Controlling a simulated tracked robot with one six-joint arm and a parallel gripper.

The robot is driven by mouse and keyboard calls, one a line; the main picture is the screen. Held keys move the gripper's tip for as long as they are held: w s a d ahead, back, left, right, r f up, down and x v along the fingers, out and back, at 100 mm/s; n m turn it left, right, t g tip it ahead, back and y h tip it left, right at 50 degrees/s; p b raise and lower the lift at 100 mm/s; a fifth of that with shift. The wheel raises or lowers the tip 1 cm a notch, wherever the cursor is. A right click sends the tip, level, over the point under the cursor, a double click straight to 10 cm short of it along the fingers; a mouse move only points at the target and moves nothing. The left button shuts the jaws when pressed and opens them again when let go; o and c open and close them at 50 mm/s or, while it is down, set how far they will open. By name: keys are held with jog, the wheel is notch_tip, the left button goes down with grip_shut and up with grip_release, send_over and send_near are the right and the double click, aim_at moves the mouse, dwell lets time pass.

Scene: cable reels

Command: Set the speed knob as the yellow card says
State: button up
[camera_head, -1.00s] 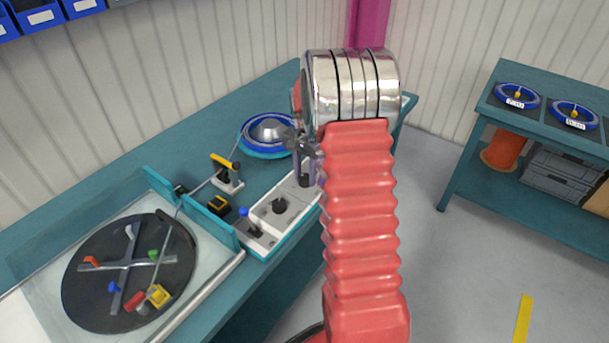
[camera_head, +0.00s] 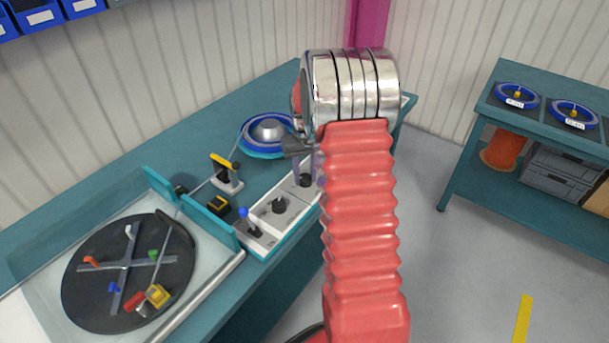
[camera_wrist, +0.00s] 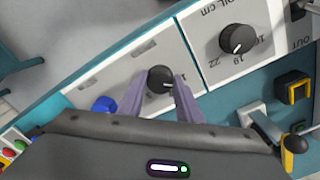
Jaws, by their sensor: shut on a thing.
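A small black knob (camera_wrist: 160,79) sits on the white control panel (camera_wrist: 120,75), with a faint pale mark at its lower right in the wrist view; its lettering is too hidden to read. I take it to be the speed knob. My gripper's (camera_wrist: 160,93) two purple fingers are shut on it, one on each side. In the head view the same knob (camera_head: 305,181) shows below my gripper (camera_head: 307,172), partly behind my arm. A larger black knob (camera_wrist: 238,40) beside it has a scale with 16, 19 and 22 and part of a word, "OIL cm". I cannot make out a yellow card.
A blue part (camera_wrist: 104,104) and red and green buttons (camera_wrist: 14,147) lie left of the gripped knob. A blue-tipped lever (camera_head: 246,218) stands at the panel's near end. A turntable (camera_head: 90,300) and a blue reel (camera_head: 262,132) are also on the bench.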

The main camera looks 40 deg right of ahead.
aim_at(305, 177)
jog(key=shift+n, duration=0.8)
jog(key=o, duration=1)
jog(key=shift+o, duration=0.2)
notch_tip(305, 177, up, 14)
jog(key=shift+f, duration=0.15)
